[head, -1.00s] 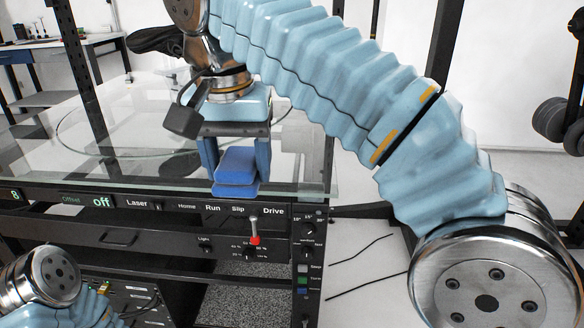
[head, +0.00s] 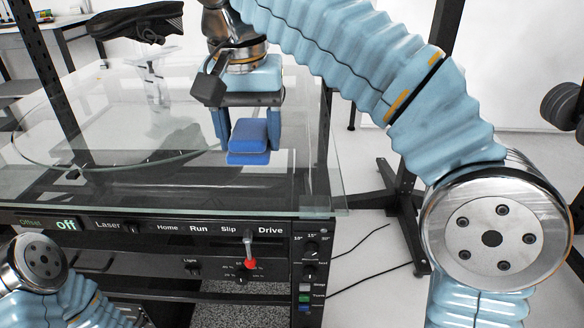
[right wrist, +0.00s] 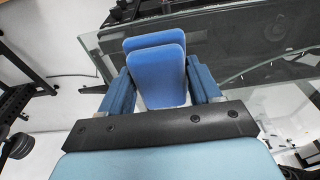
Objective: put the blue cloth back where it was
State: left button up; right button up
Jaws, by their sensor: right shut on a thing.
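The blue cloth (head: 248,142) is a small folded block. It hangs between the fingers of my right gripper (head: 246,128), which is shut on it. In the head view it shows over the glass top (head: 290,182) of the turntable bench, near the front edge; whether it touches the glass I cannot tell. In the right wrist view the cloth (right wrist: 158,75) shows as two layers between the two blue fingers. Only a part of my left arm shows at the lower left of the head view; its gripper is out of view.
A black shoe (head: 137,22) stands on a clear support behind the glass. The front panel has labelled controls and a red-tipped lever (head: 249,262). A dark upright post (head: 40,70) rises at the left. The glass left of the cloth looks clear.

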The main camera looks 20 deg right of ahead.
jog(key=b, duration=0.2)
send_over(293, 183)
jog(key=f, duration=0.6)
jog(key=shift+s+a+f, duration=0.4)
jog(key=shift+w+d+f+b, duration=0.15)
jog(key=shift+f+b, duration=0.1)
jog(key=shift+f, duration=0.7)
jog(key=shift+d+f+b, duration=0.15)
jog(key=shift+f+b, duration=0.05)
jog(key=shift+f, duration=0.7)
jog(key=shift+f, duration=0.2)
jog(key=o, duration=1)
jog(key=shift+r, duration=0.1)
jog(key=shift+s+a+r+p, duration=0.1)
jog(key=shift+s+r+p, duration=0.3)
jog(key=shift+r, duration=1.6)
jog(key=shift+s+a+r+p, duration=0.15)
jog(key=shift+r+p, duration=0.4)
jog(key=shift+r, duration=1.5)
jog(key=shift+s+r+p, duration=0.3)
jog(key=shift+r+p, duration=0.2)
jog(key=shift+r, duration=1.5)
